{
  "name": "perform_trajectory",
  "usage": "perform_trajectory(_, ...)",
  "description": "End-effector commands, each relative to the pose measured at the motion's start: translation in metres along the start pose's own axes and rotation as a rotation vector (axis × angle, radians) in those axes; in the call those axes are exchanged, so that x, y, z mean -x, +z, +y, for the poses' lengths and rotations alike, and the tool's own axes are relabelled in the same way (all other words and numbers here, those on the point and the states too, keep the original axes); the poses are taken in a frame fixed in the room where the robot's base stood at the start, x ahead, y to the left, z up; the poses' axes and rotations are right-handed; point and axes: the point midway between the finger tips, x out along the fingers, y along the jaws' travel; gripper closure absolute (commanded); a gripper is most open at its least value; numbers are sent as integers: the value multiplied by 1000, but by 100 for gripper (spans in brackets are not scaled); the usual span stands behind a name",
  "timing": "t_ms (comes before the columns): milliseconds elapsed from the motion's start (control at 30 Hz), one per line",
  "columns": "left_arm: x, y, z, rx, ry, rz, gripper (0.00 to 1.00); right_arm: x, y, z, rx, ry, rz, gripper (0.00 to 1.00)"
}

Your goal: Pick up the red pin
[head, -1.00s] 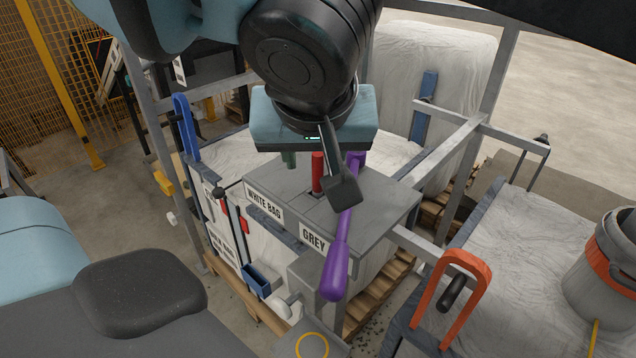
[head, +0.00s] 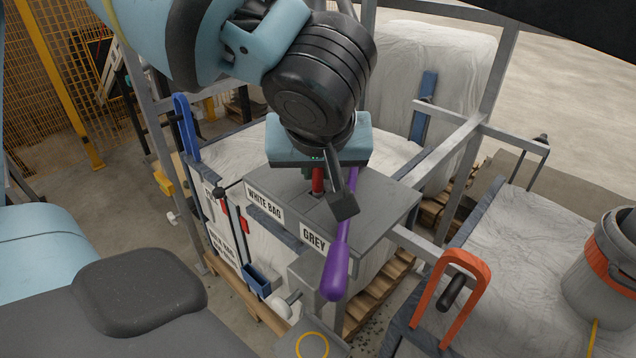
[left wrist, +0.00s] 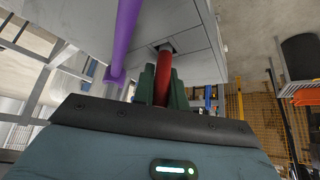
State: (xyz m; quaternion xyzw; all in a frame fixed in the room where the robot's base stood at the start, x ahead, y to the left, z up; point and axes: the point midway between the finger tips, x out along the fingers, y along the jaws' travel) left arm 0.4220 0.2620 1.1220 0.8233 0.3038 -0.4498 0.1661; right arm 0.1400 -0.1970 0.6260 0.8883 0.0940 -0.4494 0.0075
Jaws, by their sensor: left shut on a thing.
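The red pin (head: 317,181) stands upright at a square opening in the top of the grey box labelled WHITE BAG and GREY (head: 375,203). My left gripper (head: 313,177) is above the box and shut on the pin. In the left wrist view the green fingers (left wrist: 163,92) are on either side of the red pin (left wrist: 164,68). The pin's far end is at the dark opening in the grey surface, and how deep it goes is hidden. The gripper body covers the pin's upper end in the head view. My right gripper is not in view.
A purple bar (head: 339,255) slants beside the pin, close to the gripper. Grey metal rails (head: 450,155) frame the right side. An orange handle (head: 465,265) and a grey bucket (head: 608,270) are at the right. A white wrapped bale (head: 440,70) stands behind.

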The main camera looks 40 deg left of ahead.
Motion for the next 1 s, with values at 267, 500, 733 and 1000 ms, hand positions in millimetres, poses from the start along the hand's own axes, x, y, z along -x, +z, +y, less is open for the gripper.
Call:
perform_trajectory(267, 0, 0, 0, 0, 1, 1, 100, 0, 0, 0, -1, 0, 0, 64)
perform_trajectory(500, 8, -6, 0, 3, 2, 4, 100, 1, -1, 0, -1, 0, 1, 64)
perform_trajectory(733, 34, -22, 0, 5, 4, 6, 100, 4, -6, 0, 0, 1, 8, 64)
perform_trajectory(1000, 81, -52, 0, 5, 5, 6, 100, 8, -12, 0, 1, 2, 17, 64)
